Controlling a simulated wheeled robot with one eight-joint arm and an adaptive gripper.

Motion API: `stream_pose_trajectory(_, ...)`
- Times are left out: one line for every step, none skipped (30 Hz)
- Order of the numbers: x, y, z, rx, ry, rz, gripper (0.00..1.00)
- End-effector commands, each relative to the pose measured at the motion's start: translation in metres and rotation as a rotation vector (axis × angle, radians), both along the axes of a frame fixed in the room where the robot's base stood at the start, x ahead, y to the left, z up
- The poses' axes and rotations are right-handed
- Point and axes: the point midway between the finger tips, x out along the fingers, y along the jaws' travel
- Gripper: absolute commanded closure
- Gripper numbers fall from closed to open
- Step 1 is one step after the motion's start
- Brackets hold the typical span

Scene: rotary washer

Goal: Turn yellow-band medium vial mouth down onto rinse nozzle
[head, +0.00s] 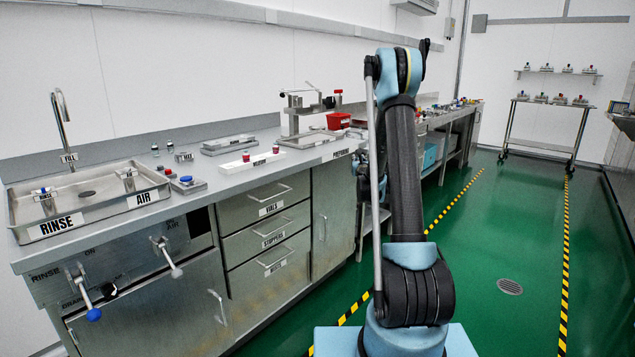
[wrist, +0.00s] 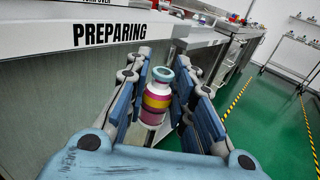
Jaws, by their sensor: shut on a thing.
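In the wrist view, my gripper (wrist: 163,62) has a small vial (wrist: 157,101) between its fingers. The vial has a pale teal rim at the top of the picture and yellow and magenta bands on its body. It looks roughly upright, with the rim end up. My gripper is beside the front of the bench, near the PREPARING label.
An AIR fixture (head: 128,177) and a tall faucet (head: 62,115) stand at the basin. A white tray with red-capped vials (head: 252,163), a metal stand (head: 302,112) and a red bin (head: 339,121) are further right. Valve handles (head: 88,304) stick out in front.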

Motion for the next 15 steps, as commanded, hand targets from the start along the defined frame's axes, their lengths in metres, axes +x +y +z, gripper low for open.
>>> stream_pose_trajectory(0.005, 0.000, 0.003, 0.000, 0.000, 0.000, 0.90)
stream_pose_trajectory(0.007, 0.000, 0.004, 0.000, 0.000, 0.000, 0.90)
stream_pose_trajectory(0.010, 0.000, 0.006, 0.000, 0.000, 0.000, 0.90)
stream_pose_trajectory(0.013, 0.000, 0.008, 0.000, 0.000, 0.000, 0.90)
stream_pose_trajectory(0.015, 0.000, 0.009, 0.000, 0.000, 0.000, 0.90)
stream_pose_trajectory(0.018, 0.000, 0.011, 0.000, 0.000, 0.000, 0.90)
stream_pose_trajectory(0.021, 0.000, 0.013, 0.000, 0.000, 0.000, 0.90)
stream_pose_trajectory(0.023, 0.000, 0.015, 0.000, 0.000, 0.000, 0.90)
stream_pose_trajectory(0.027, 0.000, 0.017, 0.000, 0.000, 0.000, 0.90)
stream_pose_trajectory(0.029, 0.000, 0.018, 0.000, 0.000, 0.000, 0.90)
stream_pose_trajectory(0.032, 0.000, 0.019, 0.000, 0.000, 0.000, 0.90)
stream_pose_trajectory(0.035, 0.000, 0.021, 0.000, 0.000, 0.000, 0.90)
stream_pose_trajectory(0.038, 0.000, 0.023, 0.000, 0.000, 0.000, 0.90)
stream_pose_trajectory(0.040, 0.000, 0.025, 0.000, 0.000, 0.000, 0.90)
stream_pose_trajectory(0.043, 0.000, 0.027, 0.000, 0.000, 0.000, 0.90)
